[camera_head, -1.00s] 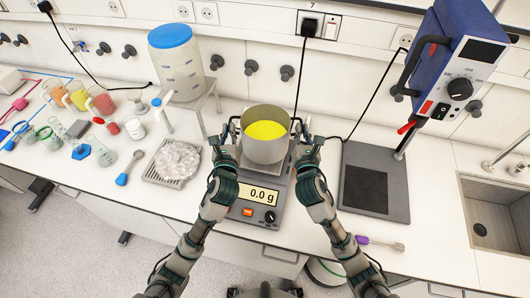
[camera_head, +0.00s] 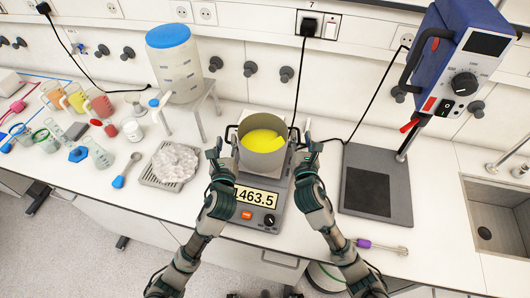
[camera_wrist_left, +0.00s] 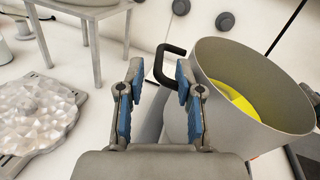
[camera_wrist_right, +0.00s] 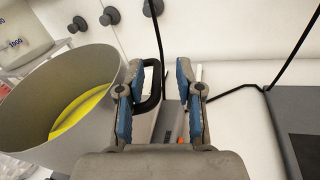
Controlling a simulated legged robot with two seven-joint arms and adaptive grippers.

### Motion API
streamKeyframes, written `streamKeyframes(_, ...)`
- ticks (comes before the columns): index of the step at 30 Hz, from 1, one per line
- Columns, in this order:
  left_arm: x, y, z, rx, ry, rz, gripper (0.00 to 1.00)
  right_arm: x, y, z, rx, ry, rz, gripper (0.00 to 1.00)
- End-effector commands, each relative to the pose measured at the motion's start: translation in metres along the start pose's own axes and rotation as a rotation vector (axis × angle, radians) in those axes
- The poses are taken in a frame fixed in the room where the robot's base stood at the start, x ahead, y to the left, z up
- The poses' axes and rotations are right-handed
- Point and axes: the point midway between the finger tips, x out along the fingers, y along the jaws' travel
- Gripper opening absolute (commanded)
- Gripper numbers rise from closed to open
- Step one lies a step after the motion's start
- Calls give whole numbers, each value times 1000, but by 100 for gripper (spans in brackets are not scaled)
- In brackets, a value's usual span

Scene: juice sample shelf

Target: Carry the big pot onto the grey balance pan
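The big grey pot (camera_head: 262,160) with yellow contents (camera_head: 264,138) stands upright on the balance (camera_head: 250,216), whose display now shows digits ending in 463.5. The pan is mostly hidden under the pot. My left gripper (camera_head: 213,148) is open at the pot's left side; in the left wrist view the dark handle (camera_wrist_left: 170,50) shows between and just beyond its parted fingertips. My right gripper (camera_head: 311,144) is open at the right side; in the right wrist view the other handle (camera_wrist_right: 154,85) lies near its left finger. Neither gripper is closed on a handle.
A tank with a blue lid (camera_head: 174,62) stands on a stand at back left. A crumpled silvery heap (camera_head: 175,162) lies left of the balance. A blue stirrer device (camera_head: 452,65) with a dark base plate (camera_head: 376,185) stands right. A sink (camera_head: 497,215) is far right.

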Motion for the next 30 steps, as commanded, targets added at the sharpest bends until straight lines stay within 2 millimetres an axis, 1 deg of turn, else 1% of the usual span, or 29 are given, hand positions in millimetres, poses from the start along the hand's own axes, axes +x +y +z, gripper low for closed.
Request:
streamKeyframes(1,-11,2,-1,0,2,0,35,0,0,-1,0,1,0,36)
streamKeyframes(3,-27,3,-2,0,2,0,35,1,1,-1,0,2,0,36)
streamKeyframes(9,-69,6,-2,-4,3,2,35,1,1,-1,0,2,0,36)
streamKeyframes(12,-84,6,-2,-3,3,1,35,1,1,-1,0,1,0,36)
streamKeyframes(15,-92,8,-2,-4,3,4,35,0,1,-1,0,1,0,36)
streamKeyframes(17,-95,8,-2,-4,3,4,35,-3,1,-1,0,1,1,36)
streamKeyframes(20,-96,7,-2,-3,3,4,35,-14,1,-1,0,1,2,36)
streamKeyframes(30,-95,8,-2,-4,2,4,35,-87,4,-3,-2,3,3,36)
